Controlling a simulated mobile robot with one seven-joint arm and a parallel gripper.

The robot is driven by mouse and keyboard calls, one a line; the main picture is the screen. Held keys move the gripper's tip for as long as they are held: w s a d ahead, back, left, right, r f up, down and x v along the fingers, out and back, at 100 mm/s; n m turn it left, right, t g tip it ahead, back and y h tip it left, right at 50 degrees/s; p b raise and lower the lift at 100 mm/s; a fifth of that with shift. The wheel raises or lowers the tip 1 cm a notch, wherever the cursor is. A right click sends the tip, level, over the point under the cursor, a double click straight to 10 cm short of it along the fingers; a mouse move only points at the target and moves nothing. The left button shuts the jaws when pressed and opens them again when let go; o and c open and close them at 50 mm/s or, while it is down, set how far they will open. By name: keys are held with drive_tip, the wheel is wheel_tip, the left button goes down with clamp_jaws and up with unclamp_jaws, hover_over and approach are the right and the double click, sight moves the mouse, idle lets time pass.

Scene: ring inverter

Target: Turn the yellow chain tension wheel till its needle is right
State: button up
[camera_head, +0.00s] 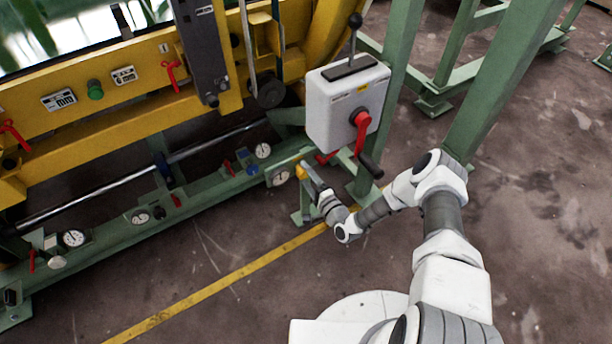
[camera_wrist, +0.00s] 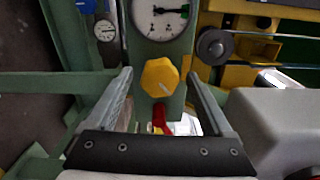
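The yellow wheel (camera_wrist: 160,78) is a faceted knob on a green post in the wrist view, with a pale mark on its lower face. It shows small in the head view (camera_head: 301,171). My gripper (camera_wrist: 160,73) is open, one finger on each side of the wheel, with gaps visible on both sides. In the head view my gripper (camera_head: 309,181) is at the wheel. A round white gauge (camera_wrist: 160,17) sits just above the wheel in the wrist view, cut by the top edge; its dark needle lies roughly horizontal. In the head view the gauge (camera_head: 281,177) is too small to read.
A red lever (camera_wrist: 159,118) lies just below the wheel in the wrist view. A white control box (camera_head: 346,104) with a red crank (camera_head: 362,134) stands close above my wrist in the head view. Green posts (camera_head: 501,84) stand to the right. The floor (camera_head: 235,240) in front is clear.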

drive_tip(key=shift+s, duration=0.1)
drive_tip(key=p+v, duration=0.4)
drive_tip(key=v, duration=1.3)
drive_tip(key=shift+d, duration=0.2)
